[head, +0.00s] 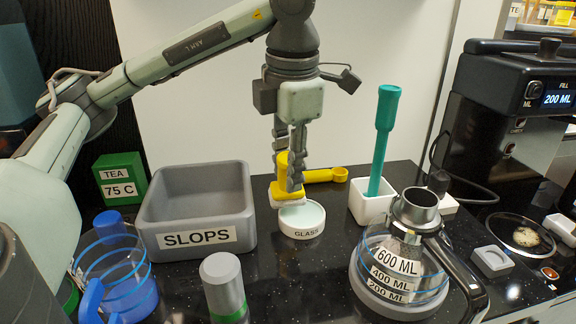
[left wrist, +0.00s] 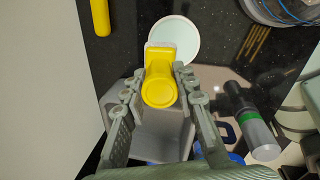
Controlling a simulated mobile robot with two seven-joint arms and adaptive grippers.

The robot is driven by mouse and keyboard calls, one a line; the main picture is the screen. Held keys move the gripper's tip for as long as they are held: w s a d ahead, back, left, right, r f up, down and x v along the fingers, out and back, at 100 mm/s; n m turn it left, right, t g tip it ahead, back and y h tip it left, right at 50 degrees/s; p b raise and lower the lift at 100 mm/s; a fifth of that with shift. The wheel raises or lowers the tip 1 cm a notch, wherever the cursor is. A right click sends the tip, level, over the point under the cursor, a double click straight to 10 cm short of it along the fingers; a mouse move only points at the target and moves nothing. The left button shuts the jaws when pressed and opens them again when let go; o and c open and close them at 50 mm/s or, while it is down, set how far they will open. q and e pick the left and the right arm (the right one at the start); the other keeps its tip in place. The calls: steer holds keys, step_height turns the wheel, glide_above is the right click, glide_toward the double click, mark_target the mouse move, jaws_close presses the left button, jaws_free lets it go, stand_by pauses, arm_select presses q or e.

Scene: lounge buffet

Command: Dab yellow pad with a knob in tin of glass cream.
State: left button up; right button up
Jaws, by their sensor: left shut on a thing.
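My left gripper (head: 290,178) points down and is shut on the knob of the yellow pad (head: 287,193), which has a pale underside. In the left wrist view the round yellow knob (left wrist: 158,93) sits between the fingers of my left gripper (left wrist: 158,75). The tin of glass cream (head: 302,232), a low white round tin labelled GLASS with pale cream, stands open on the black counter. The pad is over the tin's left rear edge; I cannot tell whether it touches the cream. The tin (left wrist: 180,36) also shows just past the pad in the wrist view. My right gripper is not in view.
A grey SLOPS bin (head: 245,205) stands left of the tin. A yellow scoop (head: 330,175) lies behind it. A white holder (head: 370,207) with a teal-handled tool (head: 383,140) and a glass carafe (head: 400,270) stand right. A grey-green cylinder (head: 223,282) is in front.

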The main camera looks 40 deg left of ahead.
arm_select(q)
steer(key=shift+f+b, duration=0.65)
steer(key=shift+f, duration=0.2)
stand_by(1.6)
step_height(320, 180, up, 6)
steer(key=p, duration=0.6)
steer(key=shift+r, duration=1.05)
